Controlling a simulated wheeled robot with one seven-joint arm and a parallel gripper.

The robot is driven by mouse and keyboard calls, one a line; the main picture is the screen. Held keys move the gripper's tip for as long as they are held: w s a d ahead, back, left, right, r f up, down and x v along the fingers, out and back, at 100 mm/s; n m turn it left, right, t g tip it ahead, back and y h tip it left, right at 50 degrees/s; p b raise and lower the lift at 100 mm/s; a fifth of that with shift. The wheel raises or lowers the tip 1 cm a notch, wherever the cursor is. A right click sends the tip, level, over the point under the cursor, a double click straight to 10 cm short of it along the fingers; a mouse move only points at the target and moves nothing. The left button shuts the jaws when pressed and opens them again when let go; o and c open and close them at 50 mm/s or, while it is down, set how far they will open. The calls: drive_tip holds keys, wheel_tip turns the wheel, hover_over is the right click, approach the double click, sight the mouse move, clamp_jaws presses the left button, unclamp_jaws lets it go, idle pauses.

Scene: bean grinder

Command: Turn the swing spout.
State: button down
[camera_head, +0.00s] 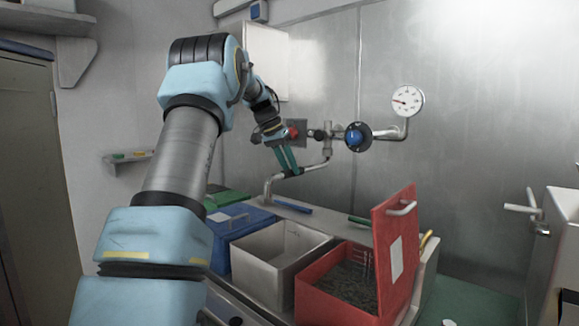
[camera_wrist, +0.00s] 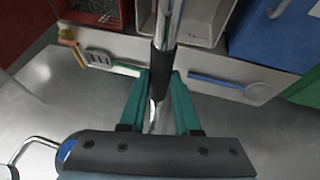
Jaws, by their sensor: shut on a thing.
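The swing spout (camera_head: 312,167) is a bent metal pipe that hangs from the wall piping and runs left to a downturned end. In the wrist view the spout (camera_wrist: 169,22) has a black sleeve and runs away from me towards the pale open bin. My gripper (camera_head: 294,172) has teal fingers and is at the spout's middle stretch. In the wrist view my gripper (camera_wrist: 162,75) is shut on the spout, one finger on each side of the sleeve. The exact contact is partly hidden. In the head view the spout's end appears behind the blue and pale bins.
A blue lidded bin (camera_head: 233,223), a pale open bin (camera_head: 262,272) and a red bin (camera_head: 334,303) with its lid raised stand in a row. A blue valve knob (camera_head: 356,136), red knob (camera_head: 293,132) and gauge (camera_head: 407,101) are on the wall piping. Utensils lie beside the bins.

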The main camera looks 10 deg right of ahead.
drive_tip(key=c, duration=0.6)
unclamp_jaws()
drive_tip(key=shift+r, duration=0.1)
drive_tip(key=b+v, duration=0.1)
drive_tip(key=v, duration=0.9)
drive_tip(key=shift+a+r, duration=0.1)
drive_tip(key=shift+r, duration=0.2)
drive_tip(key=shift+a, duration=0.1)
